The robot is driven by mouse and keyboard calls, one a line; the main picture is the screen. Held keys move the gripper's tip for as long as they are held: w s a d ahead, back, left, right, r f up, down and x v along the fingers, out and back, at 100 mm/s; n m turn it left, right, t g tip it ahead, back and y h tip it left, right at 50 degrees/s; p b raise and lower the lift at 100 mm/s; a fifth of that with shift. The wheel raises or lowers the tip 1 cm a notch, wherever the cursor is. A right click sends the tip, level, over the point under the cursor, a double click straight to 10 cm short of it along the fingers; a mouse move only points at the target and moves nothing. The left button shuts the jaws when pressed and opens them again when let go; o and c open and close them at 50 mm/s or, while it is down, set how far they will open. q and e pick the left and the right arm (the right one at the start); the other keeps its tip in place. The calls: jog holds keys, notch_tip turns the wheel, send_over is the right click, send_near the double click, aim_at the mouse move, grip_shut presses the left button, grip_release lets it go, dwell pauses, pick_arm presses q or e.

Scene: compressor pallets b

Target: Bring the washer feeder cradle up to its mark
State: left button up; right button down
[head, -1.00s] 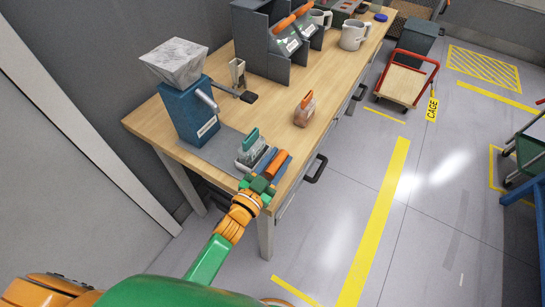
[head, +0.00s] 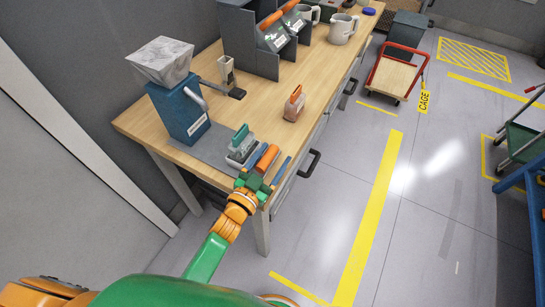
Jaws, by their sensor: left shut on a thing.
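The washer feeder (head: 180,112) is a blue box with a grey hopper (head: 162,60) on top, standing at the near left of the wooden bench. A grey plate (head: 208,148) lies in front of it. At the plate's front end are blue rails (head: 281,171) with an orange bar (head: 267,158) between them; this looks like the cradle. My left gripper (head: 254,182) is shut at the near end of this blue and orange piece, at the bench's front edge. Its fingers hide the exact grip. I see no clear mark for the cradle. My right gripper is out of view.
A grey block with a green handle (head: 241,145) stands close beside the cradle. A red trolley (head: 397,75) stands on the floor; the floor nearer me is clear.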

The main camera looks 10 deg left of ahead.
aim_at(262, 174)
pick_arm(q)
jog(key=shift+s+f, duration=0.1)
jog(key=shift+f, duration=0.05)
jog(key=v, duration=0.6)
jog(key=shift+s+a, duration=0.15)
jog(key=shift+s, duration=0.25)
jog(key=shift+s+a, duration=0.1)
jog(key=shift+s, duration=0.1)
jog(key=shift+w, duration=0.1)
jog(key=shift+w, duration=0.1)
